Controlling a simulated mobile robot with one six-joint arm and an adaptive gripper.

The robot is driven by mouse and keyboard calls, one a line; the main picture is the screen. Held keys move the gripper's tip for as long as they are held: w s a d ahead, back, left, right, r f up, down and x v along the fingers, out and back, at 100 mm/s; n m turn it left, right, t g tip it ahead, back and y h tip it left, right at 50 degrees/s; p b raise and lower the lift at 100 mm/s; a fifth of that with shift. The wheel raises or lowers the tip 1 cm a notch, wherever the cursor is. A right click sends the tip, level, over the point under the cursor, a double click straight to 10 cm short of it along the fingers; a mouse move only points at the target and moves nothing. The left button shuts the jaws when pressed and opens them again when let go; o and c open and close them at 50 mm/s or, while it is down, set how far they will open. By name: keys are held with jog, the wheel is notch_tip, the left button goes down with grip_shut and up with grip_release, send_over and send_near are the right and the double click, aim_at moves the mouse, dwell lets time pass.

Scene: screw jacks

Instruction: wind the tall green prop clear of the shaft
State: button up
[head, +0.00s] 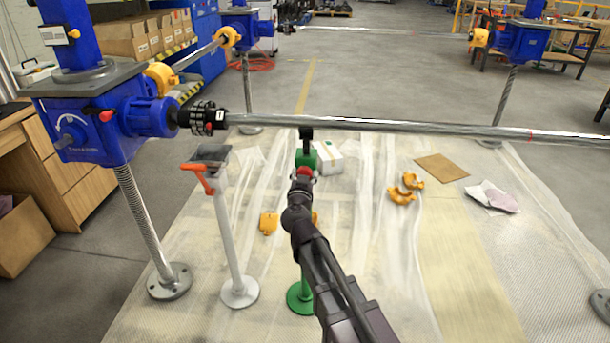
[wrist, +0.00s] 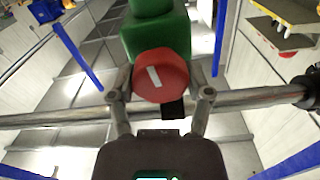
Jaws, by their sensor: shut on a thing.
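The tall green prop (head: 306,157) stands on the floor under the long steel shaft (head: 380,125), its round green base (head: 300,298) partly behind my arm. Its dark top piece (head: 306,133) meets the shaft's lower edge in the head view; I cannot tell whether they touch. A red knob (wrist: 160,75) with a white line sits on the prop's green body (wrist: 155,32). My gripper (head: 302,178) is shut on the red knob, one finger on each side in the wrist view. The white line is tilted slightly from upright. My arm hides most of the prop's post.
A grey prop (head: 228,225) with an orange handle (head: 198,178) stands to the left. A blue screw jack (head: 105,120) carries the shaft's left end through a black coupling (head: 208,118). Orange shells (head: 403,193), cardboard (head: 442,168) and a white box (head: 328,158) lie on the sheeted floor.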

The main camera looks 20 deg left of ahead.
jog(key=n, duration=0.4)
jog(key=shift+w, duration=0.1)
jog(key=n, duration=0.3)
jog(key=shift+n, duration=0.4)
jog(key=n, duration=0.4)
jog(key=shift+a, duration=0.1)
jog(key=n, duration=0.8)
jog(key=shift+n, duration=0.3)
jog(key=n, duration=0.3)
jog(key=shift+n, duration=0.4)
jog(key=n, duration=0.3)
jog(key=shift+f, duration=0.1)
jog(key=shift+n, duration=2.1)
